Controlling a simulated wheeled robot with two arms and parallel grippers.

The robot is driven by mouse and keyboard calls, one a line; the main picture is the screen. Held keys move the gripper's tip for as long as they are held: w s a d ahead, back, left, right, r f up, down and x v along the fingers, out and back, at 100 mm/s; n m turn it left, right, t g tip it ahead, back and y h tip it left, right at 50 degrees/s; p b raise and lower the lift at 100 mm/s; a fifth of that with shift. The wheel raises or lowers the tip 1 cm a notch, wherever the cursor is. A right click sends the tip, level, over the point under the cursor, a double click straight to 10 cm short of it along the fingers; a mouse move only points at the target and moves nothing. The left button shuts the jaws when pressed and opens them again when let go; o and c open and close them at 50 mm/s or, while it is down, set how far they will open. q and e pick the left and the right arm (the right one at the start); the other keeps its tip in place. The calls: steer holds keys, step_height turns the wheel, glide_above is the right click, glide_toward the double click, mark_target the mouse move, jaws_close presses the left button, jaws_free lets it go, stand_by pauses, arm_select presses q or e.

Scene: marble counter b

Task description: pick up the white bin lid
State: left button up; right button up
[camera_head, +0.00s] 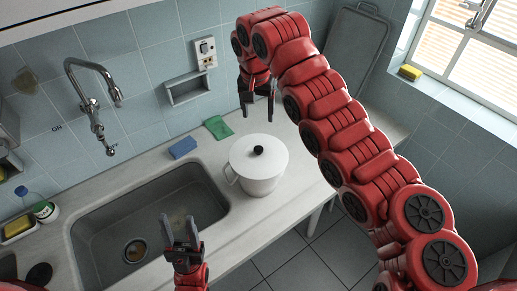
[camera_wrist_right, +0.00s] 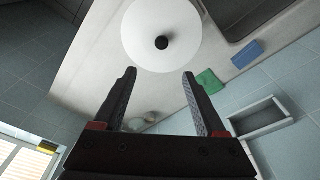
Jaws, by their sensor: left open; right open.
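The white bin lid (camera_head: 262,153) is a round white disc with a black knob (camera_head: 258,150). It sits on top of the white bin (camera_head: 260,185), which stands on the counter to the right of the sink. In the right wrist view the lid (camera_wrist_right: 161,34) lies beyond the fingertips, with its knob facing the camera. My right gripper (camera_head: 257,108) is open and empty, above and behind the lid, and apart from it; its two fingers also show in the right wrist view (camera_wrist_right: 160,76). My left gripper (camera_head: 180,229) is open and empty over the sink's front edge.
A steel sink (camera_head: 93,222) with a tall tap (camera_head: 91,104) lies left of the bin. A blue sponge (camera_head: 183,148) and a green cloth (camera_head: 218,127) lie behind the bin. A bottle (camera_head: 42,209) stands at the left. The counter's front edge is close to the bin.

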steer(key=p, duration=0.2)
glide_above(259, 148)
steer(key=f, duration=0.7)
steer(key=s+f, duration=0.1)
steer(key=f, duration=0.2)
steer(key=shift+f, duration=0.15)
steer(key=f+p, duration=0.2)
steer(key=f, duration=0.1)
steer(key=f+p, duration=0.1)
steer(key=shift+w+a+f+p, duration=0.1)
steer(key=shift+w+f+p, duration=0.1)
steer(key=shift+w+p, duration=0.1)
steer(key=shift+f, duration=0.55)
jaws_close()
